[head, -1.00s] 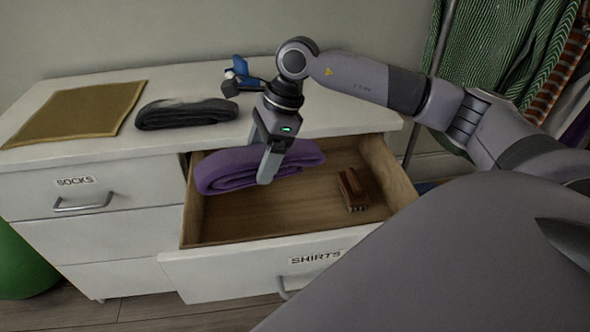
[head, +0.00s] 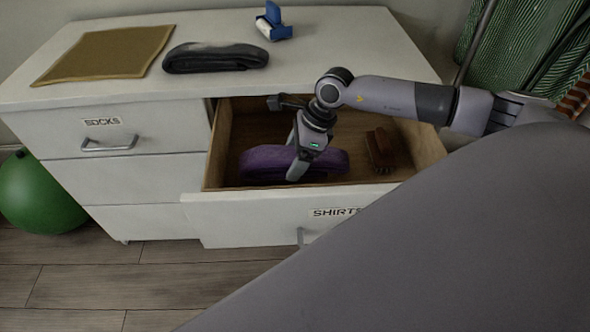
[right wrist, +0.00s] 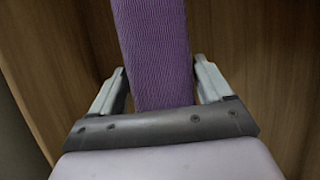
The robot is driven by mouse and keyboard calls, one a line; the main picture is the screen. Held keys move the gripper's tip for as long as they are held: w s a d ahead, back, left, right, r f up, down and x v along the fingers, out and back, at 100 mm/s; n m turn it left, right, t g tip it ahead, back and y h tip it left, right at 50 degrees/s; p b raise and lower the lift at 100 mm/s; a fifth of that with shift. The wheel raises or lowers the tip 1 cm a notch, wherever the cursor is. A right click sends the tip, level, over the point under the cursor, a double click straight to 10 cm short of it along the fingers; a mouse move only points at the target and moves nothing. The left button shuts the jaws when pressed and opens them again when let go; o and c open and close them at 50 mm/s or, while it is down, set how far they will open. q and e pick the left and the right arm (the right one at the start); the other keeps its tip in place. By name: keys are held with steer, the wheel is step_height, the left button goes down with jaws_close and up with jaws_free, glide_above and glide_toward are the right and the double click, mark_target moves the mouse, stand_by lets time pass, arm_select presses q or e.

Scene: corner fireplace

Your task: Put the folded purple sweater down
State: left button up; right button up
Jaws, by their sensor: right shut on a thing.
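The folded purple sweater (head: 262,163) is in the open drawer labelled SHIRTS (head: 250,213), in its left and middle part. My right gripper (head: 297,165) reaches down into the drawer and is shut on the sweater. In the right wrist view the purple knit (right wrist: 156,50) runs between the two fingers (right wrist: 160,88), with the wooden drawer inside around it. I cannot tell whether the sweater's underside touches the drawer floor. My left gripper is not in view.
A brown brush-like object (head: 380,150) lies in the drawer's right part. On the dresser top (head: 330,50) are a tan cloth (head: 105,54), a folded black garment (head: 215,58) and a blue object (head: 272,22). A green ball (head: 38,195) is on the floor at left. Green striped clothing (head: 530,45) hangs at right.

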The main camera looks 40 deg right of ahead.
steer(key=shift+f+b, duration=0.3)
steer(key=shift+f, duration=1.9)
steer(key=o, duration=1.2)
steer(key=shift+f, duration=0.15)
steer(key=shift+o, duration=0.2)
steer(key=shift+d+r, duration=0.1)
steer(key=shift+r, duration=0.3)
steer(key=p+v, duration=0.1)
steer(key=v, duration=1)
steer(key=shift+s+r, duration=0.1)
steer(key=shift+r, duration=0.15)
